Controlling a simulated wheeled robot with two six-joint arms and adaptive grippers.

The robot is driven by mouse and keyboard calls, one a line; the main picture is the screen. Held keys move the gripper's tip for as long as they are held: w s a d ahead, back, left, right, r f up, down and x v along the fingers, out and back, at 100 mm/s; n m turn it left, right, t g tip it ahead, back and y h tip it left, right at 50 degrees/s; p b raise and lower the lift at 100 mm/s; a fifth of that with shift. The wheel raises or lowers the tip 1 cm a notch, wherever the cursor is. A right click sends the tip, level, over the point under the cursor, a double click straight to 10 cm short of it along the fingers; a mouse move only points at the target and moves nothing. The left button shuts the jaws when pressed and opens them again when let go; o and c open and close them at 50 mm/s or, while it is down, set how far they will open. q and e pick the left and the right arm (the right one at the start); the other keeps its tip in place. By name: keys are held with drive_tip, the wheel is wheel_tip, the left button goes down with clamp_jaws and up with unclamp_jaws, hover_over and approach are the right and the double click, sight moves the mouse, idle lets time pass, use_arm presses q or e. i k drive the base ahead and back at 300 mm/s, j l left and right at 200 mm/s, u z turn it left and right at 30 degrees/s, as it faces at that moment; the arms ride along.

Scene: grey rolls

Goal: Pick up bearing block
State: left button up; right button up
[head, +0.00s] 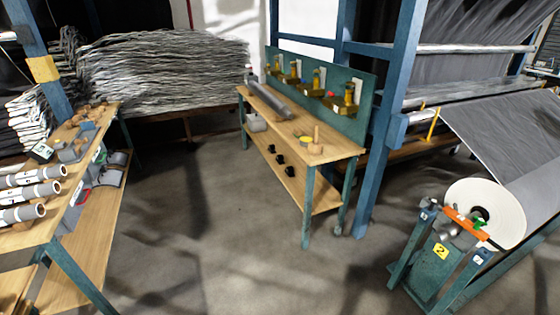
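No part is clearly recognisable as the bearing block. Small parts that could include it lie on the left bench (92,150), among them grey blocks (70,153). Several brass-coloured fittings (345,101) are mounted along the green back panel (313,76) of the middle bench (335,150). Small black parts (277,160) sit on that bench's lower shelf. At the right, an orange piece (462,221) lies across the end of the roll stand marked 2 (436,262). Neither of my grippers shows in this view.
Grey-white rollers (28,192) lie on the left bench. A large roll of grey sheet (487,207) rests on the stand at right. Blue posts (390,110) rise behind the middle bench. Stacked grey sheets (165,75) stand at the back. The floor (195,225) between benches is clear.

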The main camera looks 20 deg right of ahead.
sight(279, 159)
drive_tip(key=i+z, duration=0.25)
drive_tip(key=i, duration=2.6)
drive_tip(key=i+j+z, duration=0.1)
drive_tip(key=i+z, duration=0.35)
drive_tip(key=i, duration=0.15)
drive_tip(key=i+j+z, duration=0.3)
drive_tip(key=i+z, duration=0.15)
drive_tip(key=i+j+z, duration=0.85)
drive_tip(key=j, duration=0.4)
drive_tip(key=i+j+z, duration=0.45)
drive_tip(key=j, duration=0.3)
